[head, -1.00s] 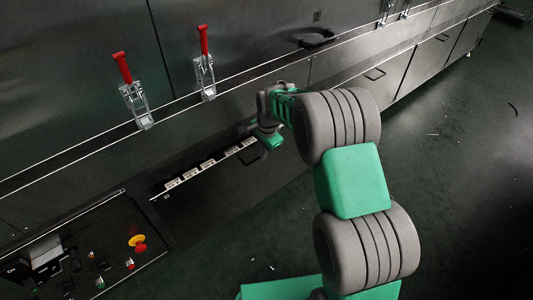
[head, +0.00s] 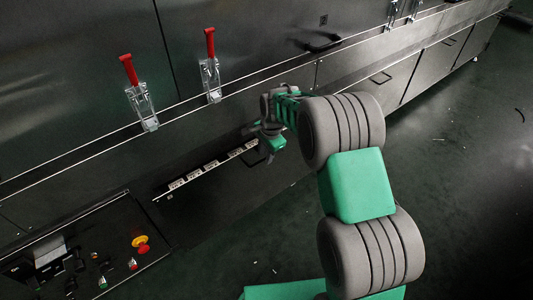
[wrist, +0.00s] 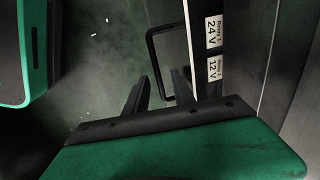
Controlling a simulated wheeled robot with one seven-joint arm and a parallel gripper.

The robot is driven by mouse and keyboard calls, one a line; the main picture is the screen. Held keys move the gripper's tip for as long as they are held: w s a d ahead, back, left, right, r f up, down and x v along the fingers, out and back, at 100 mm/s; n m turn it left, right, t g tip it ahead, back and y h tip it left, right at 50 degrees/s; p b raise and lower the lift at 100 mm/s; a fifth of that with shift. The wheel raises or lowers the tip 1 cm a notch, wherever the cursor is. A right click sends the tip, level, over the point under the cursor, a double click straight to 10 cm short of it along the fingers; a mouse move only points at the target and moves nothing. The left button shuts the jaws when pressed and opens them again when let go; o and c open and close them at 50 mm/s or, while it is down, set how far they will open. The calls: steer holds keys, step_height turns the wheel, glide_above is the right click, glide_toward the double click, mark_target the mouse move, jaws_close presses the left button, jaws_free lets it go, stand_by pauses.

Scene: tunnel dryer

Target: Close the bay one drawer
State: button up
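The drawer shows in the head view as a dark front whose top edge carries a row of white labels (head: 205,174), standing slightly out from the dark cabinet. I cannot read which bay it is. In the wrist view, labels on the drawer's edge (wrist: 213,50) read 24 V and 12 V. A black bar handle (wrist: 152,52) stands out from the drawer front.
Two red-handled latches (head: 140,95) (head: 210,68) stand on the cabinet above the drawer. A control panel with a red and yellow emergency button (head: 140,243) is at lower left. More cabinet doors with handles (head: 381,77) run to the right. The floor at right is open.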

step_height(320, 180, up, 8)
steer(key=s+p, duration=0.1)
steer(key=p, duration=0.1)
steer(key=shift+d+f, duration=0.15)
steer(key=shift+d, duration=0.25)
steer(key=shift+s, duration=0.1)
steer(key=shift+c, duration=0.2)
